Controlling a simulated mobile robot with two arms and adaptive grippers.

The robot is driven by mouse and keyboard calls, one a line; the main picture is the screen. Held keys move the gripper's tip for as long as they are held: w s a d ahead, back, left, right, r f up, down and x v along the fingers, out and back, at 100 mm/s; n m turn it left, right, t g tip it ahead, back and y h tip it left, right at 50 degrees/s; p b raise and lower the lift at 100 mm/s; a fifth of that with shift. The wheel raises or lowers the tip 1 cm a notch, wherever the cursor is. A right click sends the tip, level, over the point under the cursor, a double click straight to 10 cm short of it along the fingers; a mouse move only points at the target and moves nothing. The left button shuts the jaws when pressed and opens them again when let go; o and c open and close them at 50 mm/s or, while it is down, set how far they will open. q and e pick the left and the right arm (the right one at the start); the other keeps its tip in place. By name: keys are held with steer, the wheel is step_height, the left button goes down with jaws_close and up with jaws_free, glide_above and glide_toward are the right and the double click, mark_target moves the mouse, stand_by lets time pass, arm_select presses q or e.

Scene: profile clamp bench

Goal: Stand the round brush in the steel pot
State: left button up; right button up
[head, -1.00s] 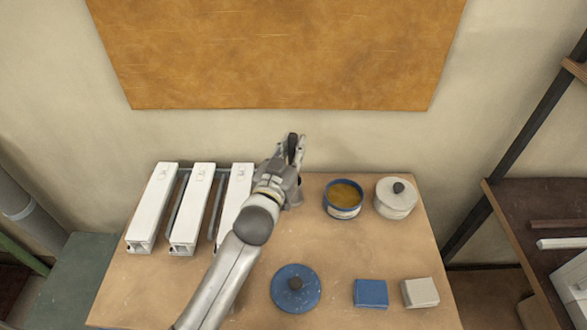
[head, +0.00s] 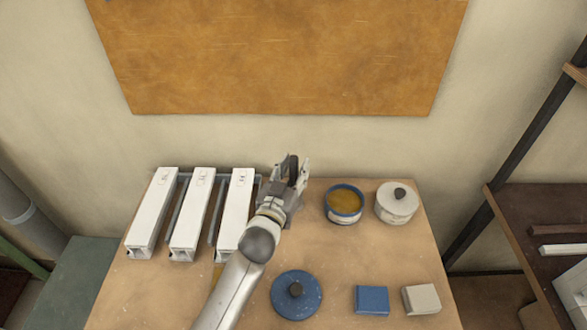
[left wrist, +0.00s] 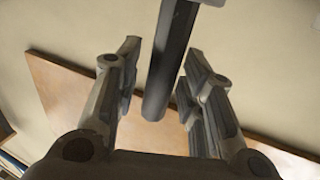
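My left gripper (head: 292,170) is above the back of the bench, right of the white profiles. A dark rod, apparently the round brush's handle (left wrist: 171,60), runs between its fingers in the left wrist view; its free end shows. The fingers of the left gripper (left wrist: 160,82) stand apart, with a clear gap on the rod's left and little room on its right. In the head view the dark tip shows between the fingers. The bristles are not visible. I cannot make out a steel pot; the gripper and arm cover that part of the bench. My right gripper is out of view.
Several white profiles (head: 149,215) lie in a rack at left. A blue-rimmed pot with amber contents (head: 344,216) and a white lidded pot (head: 397,207) stand at right. A blue lid (head: 297,298), a blue block (head: 371,300) and a grey block (head: 421,299) lie in front.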

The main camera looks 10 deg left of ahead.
arm_select(q)
steer(key=shift+r, duration=0.15)
steer(key=s+a+b, duration=0.1)
steer(key=s+b, duration=0.1)
steer(key=s, duration=1)
steer(key=shift+a, duration=0.25)
